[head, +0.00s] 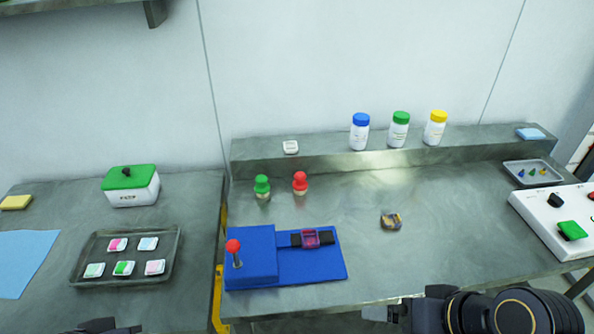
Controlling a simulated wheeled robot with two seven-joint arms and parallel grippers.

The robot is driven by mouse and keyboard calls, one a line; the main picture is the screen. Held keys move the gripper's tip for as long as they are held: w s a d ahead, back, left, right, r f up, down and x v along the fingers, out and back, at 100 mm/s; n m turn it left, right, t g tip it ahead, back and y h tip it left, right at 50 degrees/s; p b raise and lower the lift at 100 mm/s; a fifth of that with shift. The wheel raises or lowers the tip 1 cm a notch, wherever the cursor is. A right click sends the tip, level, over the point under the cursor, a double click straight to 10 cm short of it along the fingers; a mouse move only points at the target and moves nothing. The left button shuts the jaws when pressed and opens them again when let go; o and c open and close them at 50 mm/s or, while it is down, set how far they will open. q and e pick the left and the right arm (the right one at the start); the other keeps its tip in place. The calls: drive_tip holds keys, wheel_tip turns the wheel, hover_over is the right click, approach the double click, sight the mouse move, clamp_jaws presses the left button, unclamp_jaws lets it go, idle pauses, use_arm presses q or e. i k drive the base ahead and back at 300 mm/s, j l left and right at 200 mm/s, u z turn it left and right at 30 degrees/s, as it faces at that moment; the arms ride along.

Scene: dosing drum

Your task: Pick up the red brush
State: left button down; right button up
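The red brush (300,183) stands upright on the right-hand table, just in front of the raised back ledge. It has a rounded red handle and a pale base. A similar green brush (262,186) stands close to its left, with a small gap between them. My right gripper (376,313) is at the table's front edge, low in the picture, well in front of and to the right of the red brush. My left gripper (100,327) barely shows at the bottom edge, far from the brush. Neither gripper's opening can be made out.
A blue base (312,268) with a red-knobbed lever (234,248) lies in front of the brushes. Three capped bottles (398,133) and a small white object (290,147) stand on the ledge. A small round item (391,220) lies right of centre; the table around it is clear.

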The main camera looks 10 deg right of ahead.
sight(299, 184)
drive_tip(key=i+l+u, duration=0.2)
drive_tip(key=u, duration=0.25)
drive_tip(key=i+l+u, duration=0.15)
drive_tip(key=u, duration=0.3)
drive_tip(key=l+u, duration=0.45)
drive_tip(key=i+j, duration=0.05)
